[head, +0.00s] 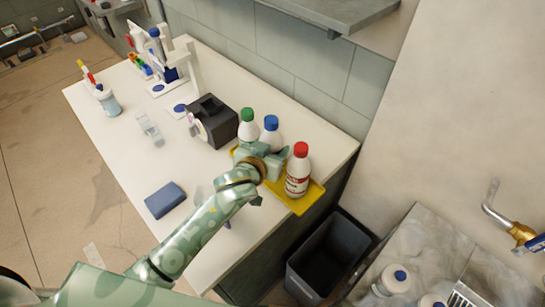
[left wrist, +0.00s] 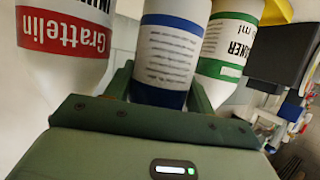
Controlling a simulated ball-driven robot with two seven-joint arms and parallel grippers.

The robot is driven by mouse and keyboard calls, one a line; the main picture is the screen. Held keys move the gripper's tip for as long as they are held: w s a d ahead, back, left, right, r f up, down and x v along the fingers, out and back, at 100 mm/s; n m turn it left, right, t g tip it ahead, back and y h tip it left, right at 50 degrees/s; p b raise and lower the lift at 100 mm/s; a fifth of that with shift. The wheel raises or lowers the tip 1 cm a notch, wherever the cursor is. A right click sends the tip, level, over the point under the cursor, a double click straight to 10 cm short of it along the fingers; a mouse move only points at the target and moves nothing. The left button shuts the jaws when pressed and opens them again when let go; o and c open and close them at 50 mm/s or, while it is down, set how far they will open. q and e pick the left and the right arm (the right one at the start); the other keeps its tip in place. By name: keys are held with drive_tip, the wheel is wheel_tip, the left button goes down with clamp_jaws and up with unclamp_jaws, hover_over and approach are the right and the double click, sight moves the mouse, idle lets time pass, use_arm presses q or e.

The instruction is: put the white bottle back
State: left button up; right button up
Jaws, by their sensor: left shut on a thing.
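Three white bottles stand in a row on a yellow tray (head: 310,198) at the counter's right end: one with a green cap (head: 248,126), one with a blue cap (head: 270,132) and one with a red cap and red label (head: 298,172). My left gripper (head: 266,154) is shut on the blue-capped bottle, whose lower part it hides. In the left wrist view the blue-labelled bottle (left wrist: 172,55) is between my fingers, the red-labelled bottle (left wrist: 65,40) is to the left and the green-labelled one (left wrist: 230,45) to the right. I cannot tell whether the held bottle touches the tray.
A black box-shaped device (head: 212,121) stands left of the bottles. A blue block (head: 165,200) lies on the white counter (head: 140,165). A dark bin (head: 328,255) stands below the counter's right end. More blue-capped white bottles (head: 392,280) are at the sink on the lower right.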

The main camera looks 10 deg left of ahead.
use_arm(q)
drive_tip(key=shift+w+d+f+b, duration=0.15)
drive_tip(key=shift+f+b, duration=0.4)
drive_tip(key=shift+f, duration=1.2)
drive_tip(key=shift+f, duration=0.15)
drive_tip(key=o, duration=0.8)
drive_tip(key=shift+s+r, duration=0.2)
drive_tip(key=shift+r, duration=0.05)
drive_tip(key=p+v, duration=0.2)
drive_tip(key=v, duration=0.9)
drive_tip(key=shift+s, duration=0.3)
